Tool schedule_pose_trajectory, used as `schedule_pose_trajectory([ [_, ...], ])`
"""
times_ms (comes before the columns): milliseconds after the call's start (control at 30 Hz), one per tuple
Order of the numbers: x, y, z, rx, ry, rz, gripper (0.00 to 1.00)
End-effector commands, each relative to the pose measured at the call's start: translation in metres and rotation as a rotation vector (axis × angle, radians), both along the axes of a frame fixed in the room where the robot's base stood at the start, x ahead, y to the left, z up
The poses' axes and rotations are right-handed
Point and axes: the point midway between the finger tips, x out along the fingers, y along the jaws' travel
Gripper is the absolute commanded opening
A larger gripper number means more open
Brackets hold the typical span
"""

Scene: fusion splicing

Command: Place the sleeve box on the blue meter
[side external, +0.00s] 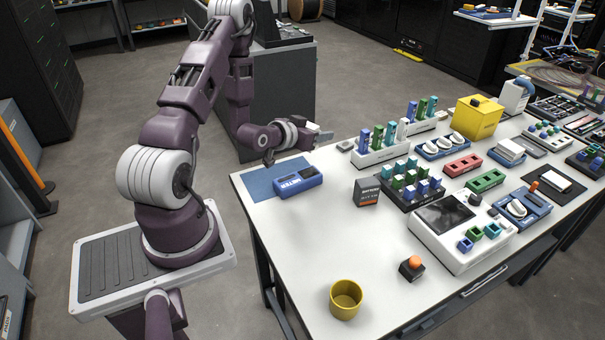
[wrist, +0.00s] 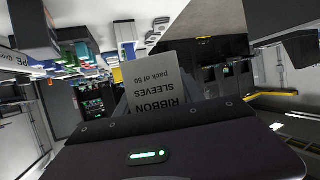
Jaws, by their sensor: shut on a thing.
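The sleeve box (wrist: 155,88) is a pale grey box printed "RIBBON SLEEVES pack of 50", upside down in the wrist view. My gripper (wrist: 158,105) is shut on it. In the side external view my gripper (side external: 316,137) is at the table's far left edge, above and beyond the blue meter, and the box shows only as a small light shape at its tip. The blue meter (side external: 299,184), marked "METER" with a dark panel on top, lies on the table, partly on a blue mat. The box is apart from the meter.
The blue mat (side external: 262,180) covers the table's left corner. A dark labelled box (side external: 367,193) stands right of the meter. A white rack (side external: 380,152) with coloured holders is behind. A yellow cup (side external: 345,300) and orange-topped item (side external: 411,267) stand in front. White table between is clear.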

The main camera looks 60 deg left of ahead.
Motion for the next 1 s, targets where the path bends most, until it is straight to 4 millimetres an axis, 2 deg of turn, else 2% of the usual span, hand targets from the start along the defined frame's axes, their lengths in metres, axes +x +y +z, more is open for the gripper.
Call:
schedule_pose_trajectory([
  [33,-0.001,0.000,-0.015,-0.007,0.006,0.003,0.04],
  [100,-0.001,0.000,-0.031,-0.007,0.005,0.002,0.04],
  [400,-0.001,-0.001,-0.085,-0.003,0.002,0.001,0.04],
  [800,0.000,-0.001,-0.093,-0.001,0.002,0.000,0.04],
  [833,0.000,-0.001,-0.092,-0.001,0.002,0.000,0.51],
  [900,0.000,-0.001,-0.092,-0.001,0.002,0.000,0.65],
  [1000,0.000,-0.001,-0.092,-0.001,0.002,0.000,0.67],
])
